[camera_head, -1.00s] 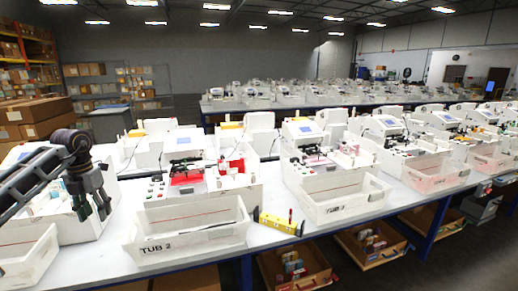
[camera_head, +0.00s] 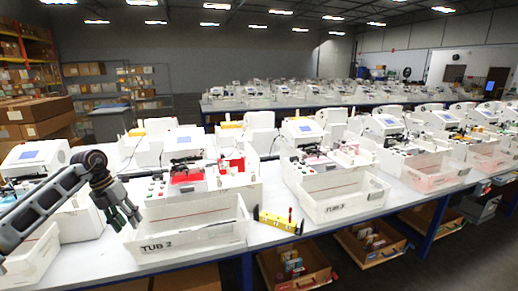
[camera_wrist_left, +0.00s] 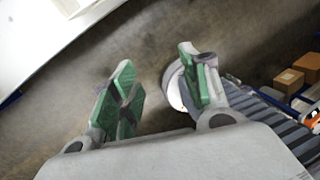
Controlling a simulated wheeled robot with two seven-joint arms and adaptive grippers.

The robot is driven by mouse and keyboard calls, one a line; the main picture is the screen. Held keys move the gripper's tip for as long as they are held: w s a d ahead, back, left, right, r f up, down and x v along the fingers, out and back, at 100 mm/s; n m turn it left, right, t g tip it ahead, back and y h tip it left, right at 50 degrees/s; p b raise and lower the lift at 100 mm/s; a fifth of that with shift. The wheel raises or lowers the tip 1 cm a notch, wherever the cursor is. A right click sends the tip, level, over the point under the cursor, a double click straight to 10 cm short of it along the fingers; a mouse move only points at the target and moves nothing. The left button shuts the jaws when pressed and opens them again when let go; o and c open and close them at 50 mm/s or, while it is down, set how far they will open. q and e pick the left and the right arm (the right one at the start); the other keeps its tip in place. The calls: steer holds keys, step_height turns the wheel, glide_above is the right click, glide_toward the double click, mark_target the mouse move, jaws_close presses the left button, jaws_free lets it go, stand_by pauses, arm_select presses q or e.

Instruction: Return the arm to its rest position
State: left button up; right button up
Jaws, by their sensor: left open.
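My left gripper (camera_head: 124,217) comes in from the left in the head view. It is open and empty, its fingers pointing down over the near left of the white table, just left of the tub marked TUB 2 (camera_head: 190,238). In the left wrist view the two green-padded fingers (camera_wrist_left: 158,95) are spread apart with nothing between them. Below them is the bare grey floor (camera_wrist_left: 150,50). My right gripper is not in view.
Pen plotter stations (camera_head: 185,175) stand in a row on the white table (camera_head: 275,238). Open cardboard boxes (camera_head: 295,268) sit under the table. A white table edge (camera_wrist_left: 50,40) shows at the wrist view's upper left.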

arm_select(q)
steer(key=w+d+f+n+t+h, duration=0.25)
steer(key=d+f+h, duration=0.25)
steer(key=d+f, duration=0.4)
steer(key=w+d+f+n+t+h, duration=0.2)
steer(key=w+d+f+n+h, duration=0.15)
steer(key=d+f, duration=0.55)
steer(key=s+a+f+n+t+y, duration=0.1)
steer(key=s+f+n+t+y, duration=0.2)
steer(key=f+n, duration=0.65)
steer(key=s+a+f+n+t+y, duration=0.1)
steer(key=s+f+n+t, duration=0.25)
steer(key=f, duration=1.05)
steer(key=s+a+f+n+g+y, duration=0.3)
steer(key=s+f+n+y, duration=0.45)
steer(key=s+f, duration=1.5)
steer(key=s+d+f+n+g, duration=0.1)
steer(key=s+f+n+g, duration=0.1)
steer(key=s, duration=0.9)
steer(key=s+d+f+n+g, duration=0.2)
steer(key=s+f, duration=0.3)
steer(key=s, duration=0.6)
steer(key=s+d+f+n+g, duration=0.1)
steer(key=s+f+n+g, duration=0.1)
steer(key=s, duration=0.9)
step_height(320, 180, down, 2)
steer(key=shift+d+f+g, duration=0.2)
steer(key=shift+d+g, duration=0.05)
steer(key=shift+g, duration=0.45)
